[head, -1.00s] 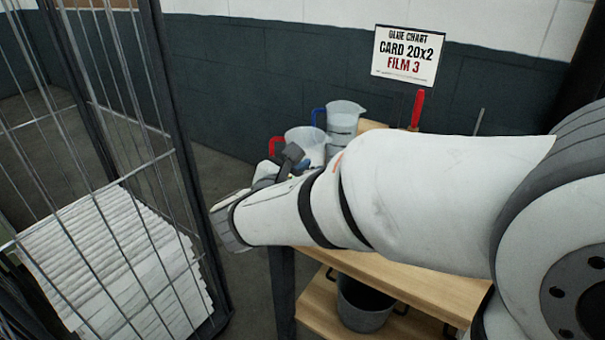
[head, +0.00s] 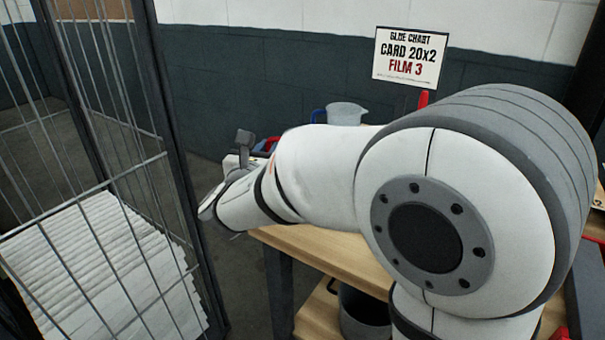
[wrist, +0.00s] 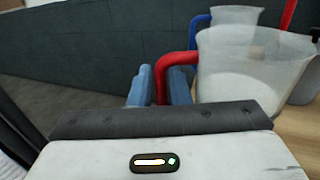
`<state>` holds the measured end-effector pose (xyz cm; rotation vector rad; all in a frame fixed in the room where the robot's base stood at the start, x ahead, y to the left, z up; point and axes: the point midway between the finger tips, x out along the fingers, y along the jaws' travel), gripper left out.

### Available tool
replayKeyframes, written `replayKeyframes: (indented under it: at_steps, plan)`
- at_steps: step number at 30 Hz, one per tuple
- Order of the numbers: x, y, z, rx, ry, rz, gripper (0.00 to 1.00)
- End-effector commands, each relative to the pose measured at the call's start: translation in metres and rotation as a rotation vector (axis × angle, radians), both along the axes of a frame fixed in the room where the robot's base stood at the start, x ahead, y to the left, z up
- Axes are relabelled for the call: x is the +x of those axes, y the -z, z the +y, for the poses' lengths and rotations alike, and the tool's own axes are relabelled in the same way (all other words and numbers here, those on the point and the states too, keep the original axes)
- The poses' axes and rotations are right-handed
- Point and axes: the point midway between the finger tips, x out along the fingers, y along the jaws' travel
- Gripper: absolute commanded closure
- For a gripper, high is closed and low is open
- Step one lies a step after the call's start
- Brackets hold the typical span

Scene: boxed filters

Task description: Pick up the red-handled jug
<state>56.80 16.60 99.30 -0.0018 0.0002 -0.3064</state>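The red-handled jug (wrist: 245,80) is translucent with pale contents and stands upright at the right of the wrist view. Its red handle (wrist: 162,75) points left. My gripper (wrist: 159,88) has its two blue fingers apart, one on each side of the handle's lower part. I cannot tell whether either finger touches it. In the head view my arm hides most of this jug; a bit of red (head: 270,144) shows beside my gripper's end.
A blue-handled jug (head: 346,113) stands behind on the wooden bench (head: 345,258). A dark bucket (head: 363,312) sits on the lower shelf. A wire cage (head: 172,150) with stacked white pleated filters (head: 90,255) stands close at left. A sign (head: 409,57) stands at the back.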

Motion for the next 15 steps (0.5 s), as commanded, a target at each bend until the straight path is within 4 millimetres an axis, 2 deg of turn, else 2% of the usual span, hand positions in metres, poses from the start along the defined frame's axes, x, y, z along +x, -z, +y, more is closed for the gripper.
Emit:
replayKeyframes:
  at_steps: [6,12,15]
  plan:
    - [0.0010,-0.0001,-0.0009,0.001,0.001,0.000,0.84]
    - [0.0009,-0.0001,-0.0011,0.001,0.002,0.000,0.99]
    - [0.0008,-0.0001,-0.0013,0.001,0.002,0.000,1.00]
